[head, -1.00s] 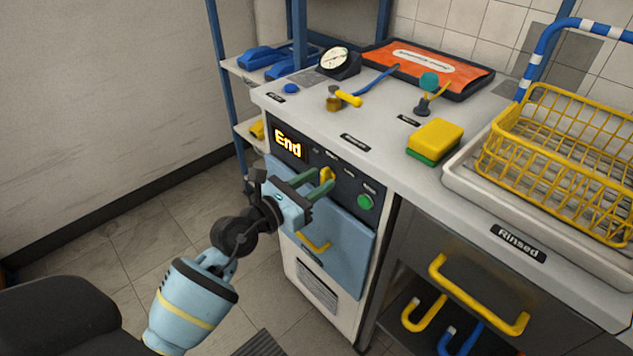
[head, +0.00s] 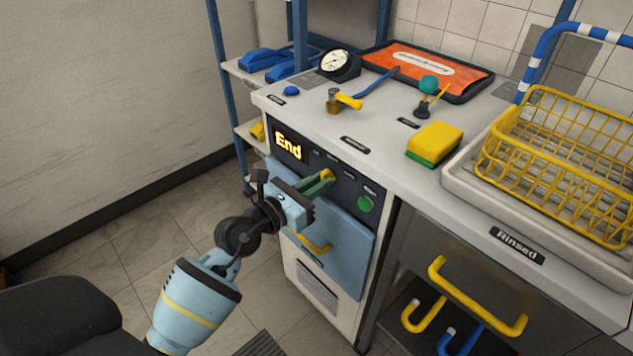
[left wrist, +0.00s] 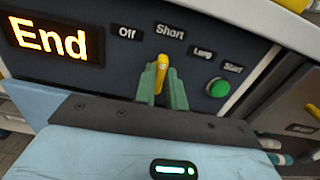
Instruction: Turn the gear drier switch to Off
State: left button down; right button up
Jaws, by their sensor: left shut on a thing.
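The gear drier is a white cabinet with a dark control panel (head: 337,180) and a lit display (head: 288,146) reading "End". The yellow switch (left wrist: 162,70) sits between the labels Off (left wrist: 127,33), Short (left wrist: 170,32) and Long (left wrist: 202,52), and its tip points up toward Short. My left gripper (head: 322,180) is at the panel, its green fingers closed around the switch knob; in the left wrist view the fingers (left wrist: 163,90) flank it on both sides. Part of the knob is hidden by the fingers. My right gripper is not in view.
A green Start button (left wrist: 218,87) is close to the right of the fingers. The drier's blue door (head: 345,235) with a yellow handle is below the panel. The counter above holds a sponge (head: 434,143), a gauge (head: 340,64) and a yellow wire basket (head: 560,170).

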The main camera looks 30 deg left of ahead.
pick_arm(q)
jog(key=shift+r+n+p, duration=0.25)
jog(key=shift+n+p, duration=0.65)
jog(key=shift+p, duration=0.25)
jog(key=shift+n+p, duration=0.4)
jog(key=shift+p, duration=0.05)
jog(key=n+p, duration=0.1)
jog(key=n, duration=0.1)
jog(key=n+p, duration=0.4)
jog(key=shift+a+f+n, duration=0.2)
jog(key=shift+f+n, duration=0.05)
jog(key=shift+n, duration=0.15)
jog(key=c, duration=1.5)
grip_release()
jog(key=shift+f, duration=0.1)
jog(key=shift+o, duration=0.2)
